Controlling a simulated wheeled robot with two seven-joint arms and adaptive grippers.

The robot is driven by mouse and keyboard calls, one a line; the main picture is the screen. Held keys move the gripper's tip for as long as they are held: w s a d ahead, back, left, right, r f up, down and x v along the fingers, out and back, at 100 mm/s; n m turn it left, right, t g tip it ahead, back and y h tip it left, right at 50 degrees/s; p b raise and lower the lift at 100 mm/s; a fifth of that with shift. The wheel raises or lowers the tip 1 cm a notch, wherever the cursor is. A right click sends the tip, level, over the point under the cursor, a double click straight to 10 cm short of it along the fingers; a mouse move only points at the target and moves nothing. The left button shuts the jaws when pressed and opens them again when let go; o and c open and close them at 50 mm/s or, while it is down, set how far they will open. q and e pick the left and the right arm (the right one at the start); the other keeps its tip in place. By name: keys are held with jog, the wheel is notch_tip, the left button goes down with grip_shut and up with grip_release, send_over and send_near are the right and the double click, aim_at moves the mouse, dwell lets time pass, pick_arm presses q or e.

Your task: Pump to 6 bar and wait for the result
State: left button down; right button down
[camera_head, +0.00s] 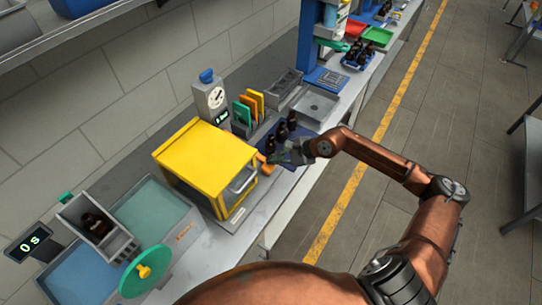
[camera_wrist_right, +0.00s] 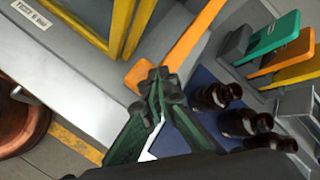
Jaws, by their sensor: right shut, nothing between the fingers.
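A yellow box-shaped machine (camera_head: 205,165) stands on the bench, with a grey column beside it that carries a round white dial (camera_head: 216,97) and a small dark display (camera_head: 222,117); their readings are too small to tell. An orange lever (camera_head: 264,164) sticks out at the machine's right side; it also shows in the right wrist view (camera_wrist_right: 187,42). My right gripper (camera_head: 275,158) is shut and empty. In the right wrist view its fingertips (camera_wrist_right: 157,78) meet at the lever's lower end, seemingly against it. My left gripper is not in view.
Dark amber bottles (camera_wrist_right: 243,123) stand on a blue mat close beside my right gripper. Green, yellow and orange panels (camera_head: 250,105) stand behind. A water basin (camera_head: 150,205), a green disc (camera_head: 146,271) and a display reading 0 s (camera_head: 32,243) are at the left.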

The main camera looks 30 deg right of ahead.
dwell(0.3)
jog(key=shift+r+p, duration=0.95)
jog(key=shift+r, duration=2.15)
jog(key=shift+r, duration=0.1)
notch_tip(320, 180, up, 5)
jog(key=shift+f+p, duration=0.1)
jog(key=shift+p, duration=0.7)
